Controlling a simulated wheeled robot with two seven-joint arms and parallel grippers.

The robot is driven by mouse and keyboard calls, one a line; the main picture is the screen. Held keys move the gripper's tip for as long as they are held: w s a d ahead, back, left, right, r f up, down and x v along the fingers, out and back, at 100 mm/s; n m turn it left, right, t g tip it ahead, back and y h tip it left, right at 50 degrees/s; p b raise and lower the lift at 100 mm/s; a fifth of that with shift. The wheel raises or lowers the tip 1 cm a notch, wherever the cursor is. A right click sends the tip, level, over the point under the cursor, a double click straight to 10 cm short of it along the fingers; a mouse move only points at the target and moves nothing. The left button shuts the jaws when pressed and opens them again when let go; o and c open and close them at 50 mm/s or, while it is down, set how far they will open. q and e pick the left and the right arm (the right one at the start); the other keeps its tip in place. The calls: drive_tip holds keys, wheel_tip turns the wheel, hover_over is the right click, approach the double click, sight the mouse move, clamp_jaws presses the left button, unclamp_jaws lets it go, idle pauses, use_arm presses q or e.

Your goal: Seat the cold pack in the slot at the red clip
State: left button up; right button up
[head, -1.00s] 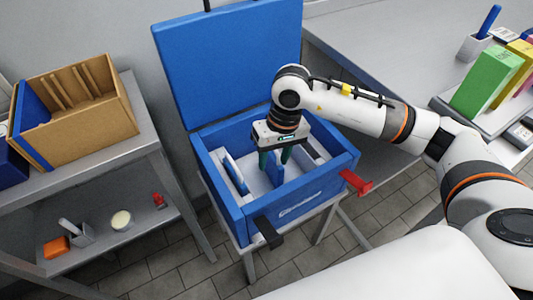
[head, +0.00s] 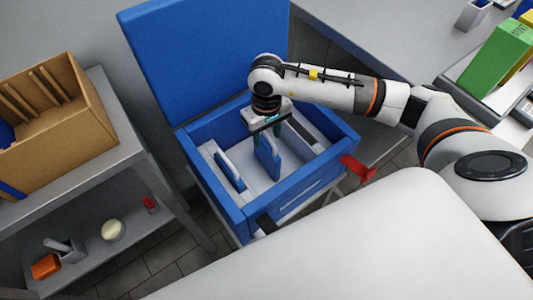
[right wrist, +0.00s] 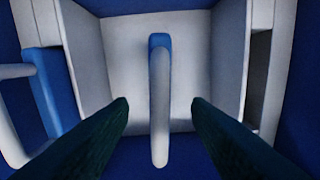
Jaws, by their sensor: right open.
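The open blue cool box (head: 300,188) has a narrow slot on each side and a wide white middle bay. A blue cold pack (head: 267,157) with a white handle stands upright in this bay; in the right wrist view the pack (right wrist: 160,105) is centred between the fingers. The red clip (head: 357,168) is on the box's right outer side. The slot at that side (right wrist: 259,80) looks empty. My right gripper (head: 270,135) is open above the pack, fingers apart from it on both sides. My left gripper is not in view.
A second blue pack (head: 229,171) sits in the left slot, also seen in the right wrist view (right wrist: 45,90). A black clip (head: 265,224) is on the box front. The raised lid (head: 205,60) stands behind. A shelf (head: 130,150) is at left.

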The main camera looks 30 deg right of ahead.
sight(267, 144)
wheel_tip(267, 144, down, 5)
drive_tip(key=shift+r, duration=0.1)
clamp_jaws()
drive_tip(key=shift+r, duration=0.1)
